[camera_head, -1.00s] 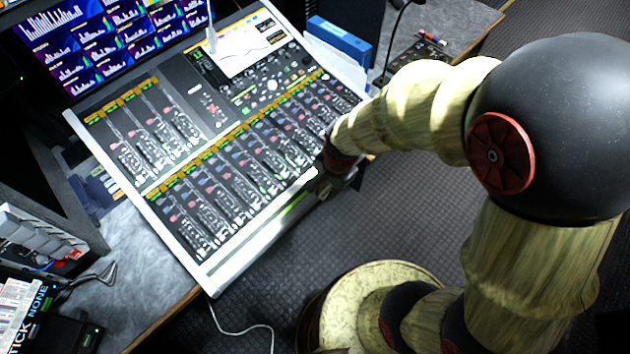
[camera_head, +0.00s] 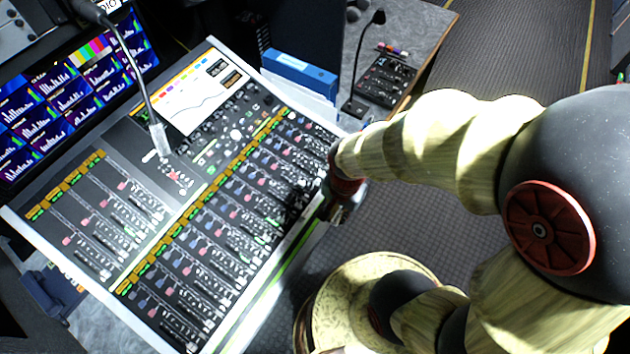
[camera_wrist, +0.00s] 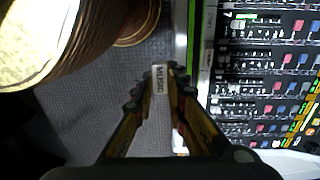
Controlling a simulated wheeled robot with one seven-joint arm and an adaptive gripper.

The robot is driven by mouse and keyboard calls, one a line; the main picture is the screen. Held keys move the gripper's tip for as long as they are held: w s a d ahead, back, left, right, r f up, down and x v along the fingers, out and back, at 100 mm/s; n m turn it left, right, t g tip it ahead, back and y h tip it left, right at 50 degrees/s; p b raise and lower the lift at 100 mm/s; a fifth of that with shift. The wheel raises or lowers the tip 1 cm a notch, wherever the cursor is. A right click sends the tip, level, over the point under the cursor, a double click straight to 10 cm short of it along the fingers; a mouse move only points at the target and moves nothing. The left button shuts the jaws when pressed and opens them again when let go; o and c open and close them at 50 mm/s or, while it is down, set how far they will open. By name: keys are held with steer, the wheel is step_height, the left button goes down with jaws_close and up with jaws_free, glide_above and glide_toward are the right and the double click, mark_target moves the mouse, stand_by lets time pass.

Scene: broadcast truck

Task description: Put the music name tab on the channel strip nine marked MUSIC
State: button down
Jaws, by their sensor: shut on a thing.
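The music name tab (camera_wrist: 158,80) is a small white piece marked MUSIC in dark letters. In the wrist view my gripper (camera_wrist: 159,84) is shut on it, with the tab between the fingertips. In the head view my gripper (camera_head: 340,208) is beside the right front edge of the mixing console (camera_head: 250,325), and the tab cannot be made out there. The console's channel strips (camera_wrist: 265,60) lie to the right of my gripper in the wrist view. I cannot read which strip is nine.
A gooseneck microphone (camera_head: 140,75) rises over the console's left part. A blue box (camera_head: 300,72) stands behind the console. A small black panel (camera_head: 387,80) and another gooseneck lamp or microphone (camera_head: 360,55) stand at the back.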

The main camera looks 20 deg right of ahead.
steer(key=shift+w+f, duration=0.15)
steer(key=shift+w, duration=0.1)
steer(key=w+f+b, duration=0.2)
steer(key=w+f, duration=0.2)
steer(key=w, duration=0.4)
steer(key=b, duration=0.1)
glide_above(319, 197)
steer(key=s, duration=0.1)
step_height(319, 197, down, 5)
steer(key=shift+r, duration=0.2)
steer(key=shift+w+f+b, duration=0.35)
steer(key=shift+w+f, duration=0.05)
steer(key=shift+f, duration=0.2)
steer(key=shift+f+b, duration=0.5)
steer(key=shift+f, duration=0.95)
steer(key=shift+f, duration=0.15)
steer(key=c, duration=1.8)
jaws_free()
